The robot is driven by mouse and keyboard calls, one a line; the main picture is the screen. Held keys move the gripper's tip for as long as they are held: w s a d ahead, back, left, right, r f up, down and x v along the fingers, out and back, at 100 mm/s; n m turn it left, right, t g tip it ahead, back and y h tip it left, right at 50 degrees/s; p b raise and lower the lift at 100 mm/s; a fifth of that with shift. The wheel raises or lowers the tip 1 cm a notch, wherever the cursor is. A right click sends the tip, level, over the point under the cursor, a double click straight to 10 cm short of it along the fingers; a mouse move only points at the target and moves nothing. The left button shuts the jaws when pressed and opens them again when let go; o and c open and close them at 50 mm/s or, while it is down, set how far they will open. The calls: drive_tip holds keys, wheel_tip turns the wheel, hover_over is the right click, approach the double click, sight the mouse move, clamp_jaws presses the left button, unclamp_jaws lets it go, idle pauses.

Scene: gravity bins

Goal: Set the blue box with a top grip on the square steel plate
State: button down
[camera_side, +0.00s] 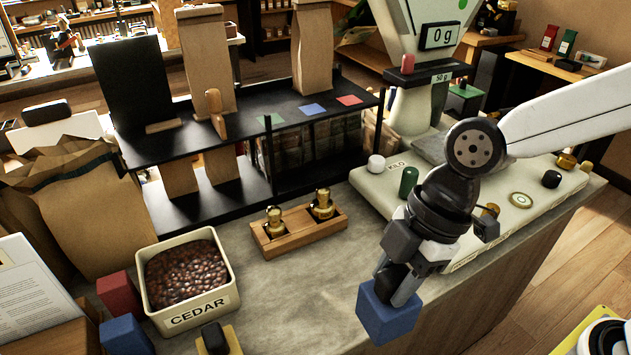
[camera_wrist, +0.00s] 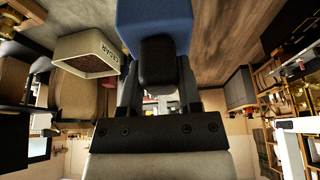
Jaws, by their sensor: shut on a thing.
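My gripper (camera_side: 397,282) points down at the right front and is shut on the blue box (camera_side: 388,318), holding it beside the counter's front edge. In the wrist view the blue box (camera_wrist: 155,18) shows at the top, with its black top grip (camera_wrist: 157,62) between the fingers of my gripper (camera_wrist: 157,75). The square steel plate (camera_side: 436,147) is a grey plate on the pale scale behind my wrist. My arm partly hides it, and nothing can be seen resting on its visible part.
A CEDAR bin of beans (camera_side: 202,314), a red box (camera_side: 119,293), another blue box (camera_side: 127,336) and a yellow box with a black grip (camera_side: 218,341) stand at left. A wooden holder (camera_side: 300,232) with brass weights is mid-counter. A green weight (camera_side: 408,181) stands on the scale's near side.

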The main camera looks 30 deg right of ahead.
drive_tip(key=w+d+r, duration=0.2)
drive_tip(key=w+d, duration=0.6)
drive_tip(key=w, duration=0.3)
drive_tip(key=w+d+r, duration=0.2)
drive_tip(key=w+d, duration=0.7)
drive_tip(key=w, duration=0.1)
drive_tip(key=w+d, duration=0.2)
drive_tip(key=d, duration=1.2)
drive_tip(key=w+d, duration=0.2)
drive_tip(key=d, duration=1.2)
drive_tip(key=shift+w+d+f, duration=0.15)
drive_tip(key=shift+f, duration=0.05)
drive_tip(key=shift+f, duration=0.1)
drive_tip(key=shift+f, duration=2.95)
drive_tip(key=shift+f, duration=0.45)
